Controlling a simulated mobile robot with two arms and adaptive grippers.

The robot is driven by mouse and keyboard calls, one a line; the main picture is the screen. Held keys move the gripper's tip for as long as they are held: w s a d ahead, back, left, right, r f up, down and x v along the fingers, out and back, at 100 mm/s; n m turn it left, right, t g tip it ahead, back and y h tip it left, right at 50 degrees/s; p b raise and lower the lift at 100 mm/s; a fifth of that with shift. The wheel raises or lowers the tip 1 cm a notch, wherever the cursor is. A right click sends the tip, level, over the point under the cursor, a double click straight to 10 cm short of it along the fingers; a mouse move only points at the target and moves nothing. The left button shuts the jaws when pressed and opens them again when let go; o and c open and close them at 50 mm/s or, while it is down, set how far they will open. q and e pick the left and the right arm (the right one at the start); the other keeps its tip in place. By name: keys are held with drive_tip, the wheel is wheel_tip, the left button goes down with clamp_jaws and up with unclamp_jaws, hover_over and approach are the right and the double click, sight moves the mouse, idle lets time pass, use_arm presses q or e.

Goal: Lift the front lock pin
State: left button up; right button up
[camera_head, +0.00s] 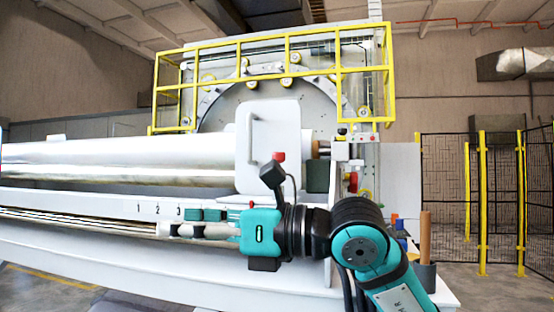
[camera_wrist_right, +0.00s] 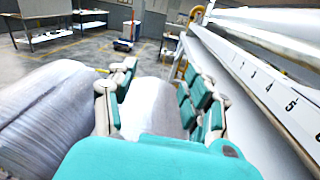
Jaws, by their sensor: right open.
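I cannot tell for sure which part is the front lock pin. A small red knob (camera_head: 278,157) shows in front of the white plate, just above the dark box on my right wrist. My right gripper (camera_head: 182,222) points left along the numbered white rail (camera_head: 150,208), below and left of both knobs. In the wrist view the right gripper (camera_wrist_right: 160,75) has its fingers spread with nothing gripped between them. My left gripper is not in view.
A long silver roll (camera_head: 120,151) runs left from the white plate (camera_head: 270,118) with its handle. Yellow railing (camera_head: 270,71) surrounds the machine behind. A grey cup (camera_head: 424,273) holding a brown rod stands at the right. In the wrist view, wrapped grey rolls (camera_wrist_right: 50,110) lie close to the fingers.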

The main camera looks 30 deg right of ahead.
drive_tip(key=s+d+r+m+t+h, duration=0.1)
drive_tip(key=d+r+m+t+h, duration=0.2)
drive_tip(key=d, duration=0.4)
drive_tip(key=d+r+m+t+h, duration=0.2)
drive_tip(key=d+r+h, duration=0.2)
drive_tip(key=d+h, duration=0.25)
drive_tip(key=m+h, duration=0.4)
drive_tip(key=h, duration=0.1)
approach(282, 158)
drive_tip(key=w+p, duration=0.2)
drive_tip(key=w, duration=0.1)
drive_tip(key=w+p, duration=0.2)
drive_tip(key=w, duration=0.2)
drive_tip(key=w+d+p, duration=0.1)
drive_tip(key=w+p, duration=0.1)
drive_tip(key=w, duration=0.2)
drive_tip(key=shift+w+d+f, duration=0.15)
drive_tip(key=shift+w, duration=0.05)
clamp_jaws()
